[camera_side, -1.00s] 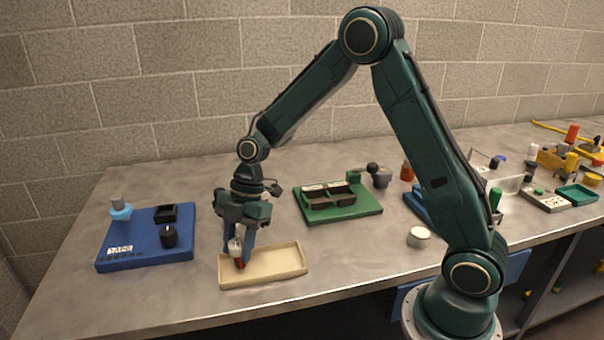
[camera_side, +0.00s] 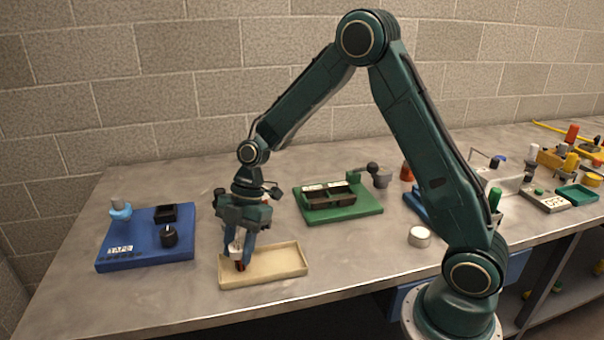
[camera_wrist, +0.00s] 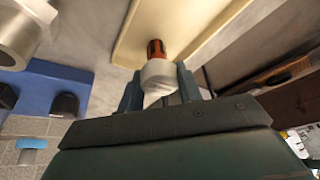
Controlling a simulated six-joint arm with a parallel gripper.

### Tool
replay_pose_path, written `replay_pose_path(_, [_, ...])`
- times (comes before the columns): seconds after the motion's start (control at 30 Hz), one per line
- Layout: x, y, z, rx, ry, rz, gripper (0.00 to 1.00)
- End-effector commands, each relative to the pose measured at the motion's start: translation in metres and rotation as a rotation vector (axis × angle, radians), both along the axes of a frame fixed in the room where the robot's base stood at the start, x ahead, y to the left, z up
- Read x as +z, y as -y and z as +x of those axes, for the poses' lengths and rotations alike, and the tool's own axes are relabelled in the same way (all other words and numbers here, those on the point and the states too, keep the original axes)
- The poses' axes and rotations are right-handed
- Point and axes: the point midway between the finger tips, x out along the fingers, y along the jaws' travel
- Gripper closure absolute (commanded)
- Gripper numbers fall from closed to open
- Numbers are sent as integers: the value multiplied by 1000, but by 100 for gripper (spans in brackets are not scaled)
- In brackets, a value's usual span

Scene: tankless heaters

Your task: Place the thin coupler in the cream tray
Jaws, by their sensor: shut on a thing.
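My gripper (camera_side: 238,254) points down over the left end of the cream tray (camera_side: 285,263), shut on the thin coupler. The coupler (camera_side: 239,266) has a white collar and a copper-red lower end. In the wrist view the white collar (camera_wrist: 158,73) sits between the two fingers (camera_wrist: 160,88), and the copper end (camera_wrist: 156,48) sticks out beyond the fingertips toward the tray (camera_wrist: 140,33). The coupler's lower end is low within the tray's outline. I cannot tell whether it touches the tray floor.
A blue board (camera_side: 125,246) with black holders and a light-blue ring stands left of the tray. A green board (camera_side: 340,212) with a dark compartment box is behind right. A round white-topped tin (camera_side: 419,237) stands farther right. Bare bench lies between them.

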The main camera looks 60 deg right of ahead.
Motion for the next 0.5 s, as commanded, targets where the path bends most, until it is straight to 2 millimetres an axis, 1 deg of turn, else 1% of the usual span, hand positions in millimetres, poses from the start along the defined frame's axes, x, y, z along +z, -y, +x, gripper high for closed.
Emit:
replay_pose_path(0.37, [-5,0,0,0,1,0,96])
replay_pose_path(0.4, [-5,0,0,0,1,0,59])
replay_pose_path(0.47, [-5,0,0,0,1,0,48])
replay_pose_path(0.5, [-5,0,0,0,1,0,40])
